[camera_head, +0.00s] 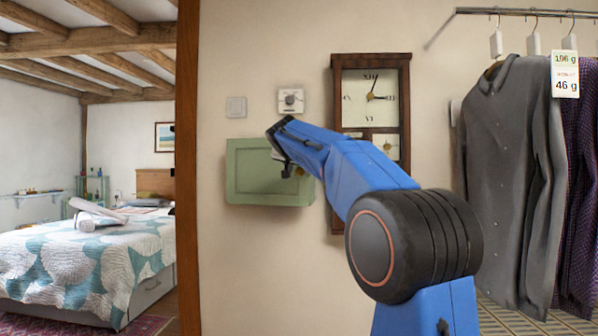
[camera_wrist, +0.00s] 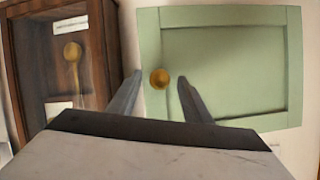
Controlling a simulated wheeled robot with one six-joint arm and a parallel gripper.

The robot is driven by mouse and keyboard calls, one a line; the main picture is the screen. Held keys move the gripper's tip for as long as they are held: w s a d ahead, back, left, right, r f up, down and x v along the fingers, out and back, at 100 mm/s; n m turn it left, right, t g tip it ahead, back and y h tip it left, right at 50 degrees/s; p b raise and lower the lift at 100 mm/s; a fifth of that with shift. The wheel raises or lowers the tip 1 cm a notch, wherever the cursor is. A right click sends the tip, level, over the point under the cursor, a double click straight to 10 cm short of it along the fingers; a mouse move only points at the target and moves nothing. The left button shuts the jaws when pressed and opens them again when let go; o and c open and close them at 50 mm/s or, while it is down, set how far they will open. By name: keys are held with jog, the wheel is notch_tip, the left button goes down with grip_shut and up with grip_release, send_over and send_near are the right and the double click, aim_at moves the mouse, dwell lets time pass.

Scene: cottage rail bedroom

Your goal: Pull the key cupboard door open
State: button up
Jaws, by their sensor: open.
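The key cupboard (camera_head: 250,185) is a small pale green box on the cream wall, with its door closed as far as I can see. In the wrist view the panelled green door (camera_wrist: 235,65) fills the right side. Its round brass knob (camera_wrist: 159,78) shows near the door's left edge. My gripper (camera_wrist: 158,80) is open, with one finger on each side of the knob in that view. I cannot tell whether the fingers touch it. In the head view my gripper (camera_head: 286,172) is in front of the cupboard's right part and hides most of the knob.
A dark wooden wall clock (camera_head: 341,65) hangs close to the right of the cupboard. A dial (camera_head: 291,100) and a switch plate (camera_head: 236,107) are above it. A wooden post (camera_head: 187,230) stands left. Shirts (camera_head: 508,170) hang from a rail at the right.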

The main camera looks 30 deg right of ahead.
jog(key=shift+w+d+f, duration=0.1)
jog(key=shift+w+d, duration=0.1)
jog(key=shift+w, duration=0.05)
jog(key=shift+c, duration=0.7)
grip_shut()
jog(key=shift+s+a, duration=0.1)
jog(key=shift+a, duration=0.05)
